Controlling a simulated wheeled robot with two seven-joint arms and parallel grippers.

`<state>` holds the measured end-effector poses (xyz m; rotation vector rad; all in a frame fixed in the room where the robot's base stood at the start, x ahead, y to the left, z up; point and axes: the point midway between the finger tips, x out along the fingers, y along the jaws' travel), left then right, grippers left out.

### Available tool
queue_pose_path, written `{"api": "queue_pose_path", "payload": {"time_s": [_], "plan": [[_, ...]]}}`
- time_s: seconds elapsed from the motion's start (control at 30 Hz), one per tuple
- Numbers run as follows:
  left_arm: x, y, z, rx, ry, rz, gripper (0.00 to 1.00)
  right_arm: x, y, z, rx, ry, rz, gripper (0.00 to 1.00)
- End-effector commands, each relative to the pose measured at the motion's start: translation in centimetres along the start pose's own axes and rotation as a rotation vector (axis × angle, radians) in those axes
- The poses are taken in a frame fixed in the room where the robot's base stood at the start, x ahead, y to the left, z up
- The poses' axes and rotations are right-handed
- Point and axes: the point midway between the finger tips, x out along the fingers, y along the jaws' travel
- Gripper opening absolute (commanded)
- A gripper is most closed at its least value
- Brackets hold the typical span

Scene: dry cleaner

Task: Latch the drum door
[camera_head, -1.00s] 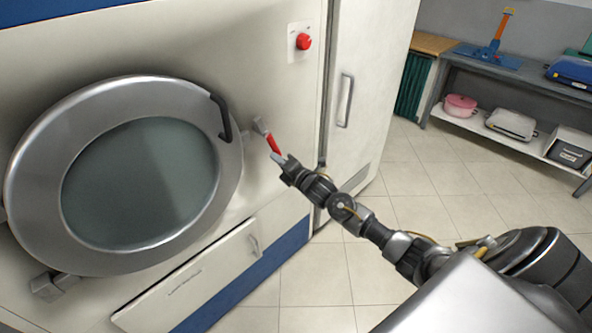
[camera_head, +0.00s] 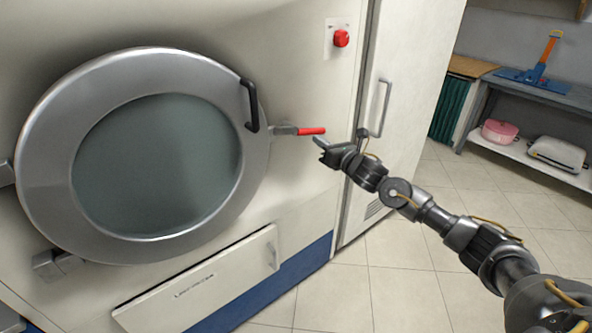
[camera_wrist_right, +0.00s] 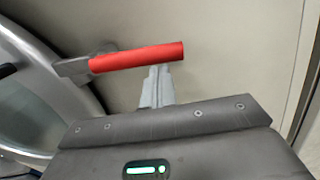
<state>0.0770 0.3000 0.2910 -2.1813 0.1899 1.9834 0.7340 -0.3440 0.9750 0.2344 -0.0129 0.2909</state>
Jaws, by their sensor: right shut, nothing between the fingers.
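The round drum door (camera_head: 45,150) is a metal ring with a dark glass window, and it lies against the machine front. A black handle (camera_head: 250,105) is on its right rim. The latch lever with a red grip (camera_head: 311,131) points right, about level, its metal base at the door's right edge. It also shows in the right wrist view (camera_wrist_right: 137,57), where its base meets the rim. My right gripper (camera_head: 318,142) is shut and empty just below the red grip's right end. In the wrist view its fingertips (camera_wrist_right: 158,75) are directly under the grip; contact is unclear. My left gripper is not in view.
A red button (camera_head: 341,38) is on the machine front above the lever. A tall cabinet door with a handle (camera_head: 384,108) stands to the right. A shelf bench (camera_head: 545,88) is at far right. The tiled floor between is clear.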

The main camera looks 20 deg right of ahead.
Motion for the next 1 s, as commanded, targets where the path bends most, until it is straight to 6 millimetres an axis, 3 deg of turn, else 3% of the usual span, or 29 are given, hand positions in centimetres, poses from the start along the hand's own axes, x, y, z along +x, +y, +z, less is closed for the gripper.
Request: {"api": "queue_pose_path", "payload": {"time_s": [0.4,1.0], "plan": [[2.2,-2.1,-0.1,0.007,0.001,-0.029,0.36,0.1,-0.5,1.9,-0.23,-0.004,0.011,0.0],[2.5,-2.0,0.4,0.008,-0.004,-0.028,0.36,0.1,-0.4,2.4,-0.28,-0.003,0.014,0.0]]}}
